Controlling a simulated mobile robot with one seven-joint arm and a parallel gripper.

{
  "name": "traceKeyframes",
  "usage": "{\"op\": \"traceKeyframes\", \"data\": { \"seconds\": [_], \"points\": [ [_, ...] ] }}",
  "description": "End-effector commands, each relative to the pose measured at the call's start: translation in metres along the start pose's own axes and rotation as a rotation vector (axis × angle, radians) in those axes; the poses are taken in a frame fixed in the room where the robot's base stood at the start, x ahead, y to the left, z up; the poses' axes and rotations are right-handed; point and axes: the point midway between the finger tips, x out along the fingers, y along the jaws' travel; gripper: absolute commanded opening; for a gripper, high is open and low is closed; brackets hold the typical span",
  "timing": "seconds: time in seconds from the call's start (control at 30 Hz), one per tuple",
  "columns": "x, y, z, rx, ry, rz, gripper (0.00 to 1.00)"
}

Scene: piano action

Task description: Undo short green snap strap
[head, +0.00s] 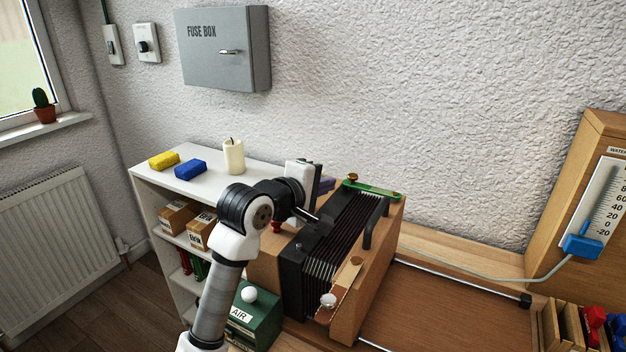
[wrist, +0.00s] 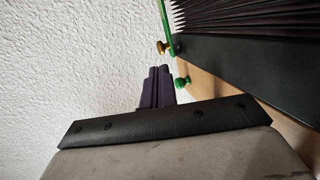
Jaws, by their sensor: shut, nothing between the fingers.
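The short green strap (head: 378,190) lies across the top back edge of a black pleated bellows, with a brass knob (head: 352,178) at its left end. In the wrist view the strap (wrist: 165,16) runs down to the brass knob (wrist: 162,47). A green stud (wrist: 182,83) on the wood shows apart from the strap's end there. My gripper (head: 326,185) is left of the brass knob in the head view. In the wrist view its dark purple fingers (wrist: 158,84) are together and empty, just short of the knob and stud. I cannot tell whether they touch anything.
The bellows (head: 345,235) has wooden ends and a black handle (head: 376,222). A second strap (head: 346,284) with a white knob (head: 328,300) crosses its front. A red knob (head: 276,226) sits on the left end. The rough wall (wrist: 80,60) is close behind. A candle (head: 233,157) stands on the shelf.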

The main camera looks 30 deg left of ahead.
Motion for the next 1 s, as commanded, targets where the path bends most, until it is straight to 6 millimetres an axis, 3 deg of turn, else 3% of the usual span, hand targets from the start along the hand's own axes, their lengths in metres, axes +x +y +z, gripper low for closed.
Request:
{"op": "traceKeyframes", "data": {
  "seconds": [0.2, 0.4, 1.0],
  "points": [
    [0.043, 0.004, 0.001, -0.003, -0.003, -0.002, 0.0],
    [0.066, 0.002, 0.001, -0.001, -0.001, -0.001, 0.0],
    [0.075, 0.0, -0.001, 0.0, 0.0, -0.001, 0.0]
  ]
}}
